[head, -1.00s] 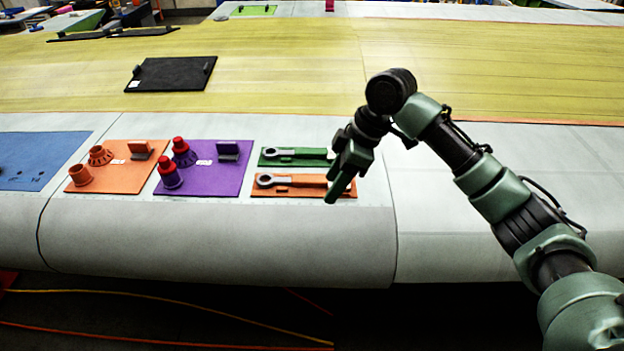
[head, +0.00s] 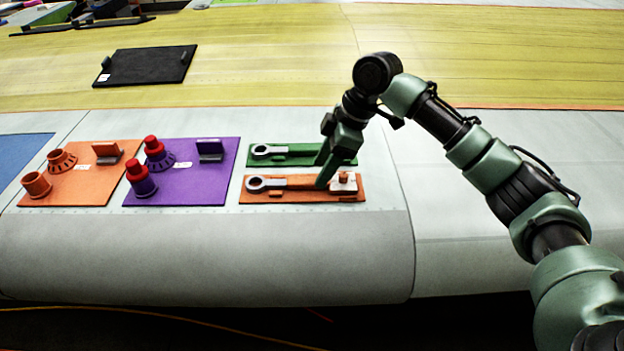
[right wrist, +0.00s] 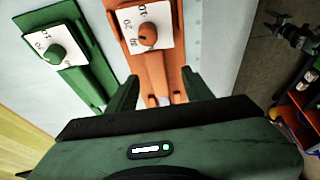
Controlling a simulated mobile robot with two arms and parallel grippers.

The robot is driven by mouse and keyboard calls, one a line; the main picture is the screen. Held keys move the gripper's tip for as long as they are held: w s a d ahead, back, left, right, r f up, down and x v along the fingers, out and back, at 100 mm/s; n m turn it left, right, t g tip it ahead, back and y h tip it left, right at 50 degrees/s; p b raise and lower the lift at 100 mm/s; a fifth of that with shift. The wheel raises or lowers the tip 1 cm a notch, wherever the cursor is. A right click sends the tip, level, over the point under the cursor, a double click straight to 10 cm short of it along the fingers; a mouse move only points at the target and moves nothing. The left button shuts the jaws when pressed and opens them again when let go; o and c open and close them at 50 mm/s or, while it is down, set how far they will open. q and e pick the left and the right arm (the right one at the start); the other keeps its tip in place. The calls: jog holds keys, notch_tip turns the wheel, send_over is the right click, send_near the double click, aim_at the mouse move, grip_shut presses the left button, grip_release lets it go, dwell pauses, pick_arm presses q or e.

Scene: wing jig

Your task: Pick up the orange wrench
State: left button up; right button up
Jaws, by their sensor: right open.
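The orange wrench (head: 270,184) lies flat on an orange board (head: 282,198), its grey ring end to the left. My right gripper (head: 323,170) is open and points down over the handle, left of the board's knob. In the right wrist view the gripper's two fingers (right wrist: 159,88) stand on either side of the orange board's strip (right wrist: 156,76), with the handle's near part hidden by the gripper body. I cannot tell whether the fingers touch the wrench. My left gripper is not in view.
A green board (head: 285,161) with a similar wrench lies just behind. A purple board (head: 190,190) and an orange board with cups (head: 82,190) lie to the left. A black board (head: 150,65) lies farther back. The wing surface to the right is clear.

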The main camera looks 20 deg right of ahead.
aim_at(301, 183)
jog(key=x, duration=0.3)
jog(key=shift+w+f+p, duration=0.15)
jog(key=shift+w+p, duration=0.1)
jog(key=shift+p, duration=0.15)
jog(key=shift+f, duration=0.1)
jog(key=shift+c, duration=0.3)
jog(key=c, duration=1)
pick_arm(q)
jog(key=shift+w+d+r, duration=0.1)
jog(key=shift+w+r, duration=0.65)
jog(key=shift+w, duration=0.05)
pick_arm(e)
grip_shut()
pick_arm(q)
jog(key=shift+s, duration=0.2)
